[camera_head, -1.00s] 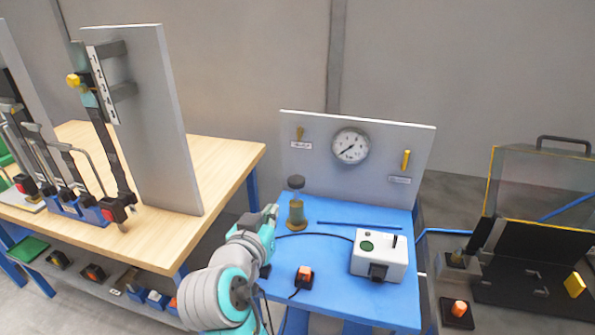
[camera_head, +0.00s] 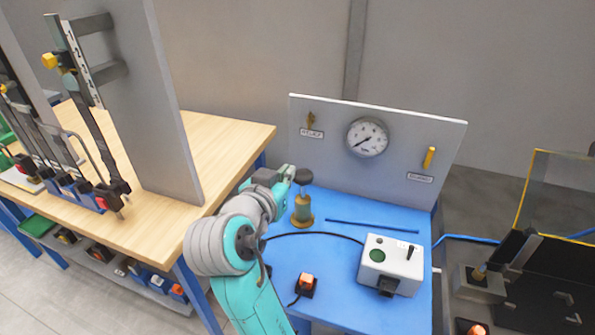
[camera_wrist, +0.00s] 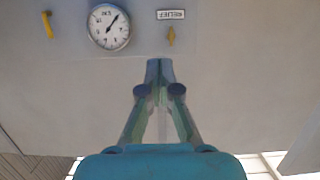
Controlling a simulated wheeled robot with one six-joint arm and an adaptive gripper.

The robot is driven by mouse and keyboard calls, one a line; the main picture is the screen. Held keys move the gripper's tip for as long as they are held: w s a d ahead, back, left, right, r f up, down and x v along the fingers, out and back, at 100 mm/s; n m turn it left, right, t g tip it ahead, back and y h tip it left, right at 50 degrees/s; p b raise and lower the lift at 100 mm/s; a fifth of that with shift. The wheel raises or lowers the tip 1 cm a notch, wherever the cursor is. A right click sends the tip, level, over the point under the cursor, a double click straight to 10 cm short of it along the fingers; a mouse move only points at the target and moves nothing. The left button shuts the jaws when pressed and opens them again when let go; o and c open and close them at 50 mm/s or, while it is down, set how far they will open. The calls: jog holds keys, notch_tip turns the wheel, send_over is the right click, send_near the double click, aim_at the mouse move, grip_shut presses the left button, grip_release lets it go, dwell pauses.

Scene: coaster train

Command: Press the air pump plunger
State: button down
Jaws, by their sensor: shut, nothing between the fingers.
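The air pump (camera_head: 302,212) stands upright on the blue table, a brass-coloured cylinder with a dark round plunger knob (camera_head: 303,176) raised above it. My gripper (camera_head: 288,172) is shut and empty, just left of the knob in the head view at about its height. I cannot tell whether it touches the knob. In the wrist view the closed fingers (camera_wrist: 154,66) point towards the grey panel; the pump is not visible there.
Behind the pump stands the grey panel (camera_head: 400,155) with a round gauge (camera_head: 367,137) and yellow levers. A white box (camera_head: 391,265), a blue rod (camera_head: 372,226) and an orange button (camera_head: 306,280) are on the blue table. A wooden bench (camera_head: 150,215) stands left.

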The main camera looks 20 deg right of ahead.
send_over(301, 179)
notch_tip(301, 179, down, 2)
jog(key=shift+f, duration=0.2)
notch_tip(301, 179, down, 2)
jog(key=shift+f, duration=1)
notch_tip(301, 179, down, 6)
jog(key=shift+r, duration=0.1)
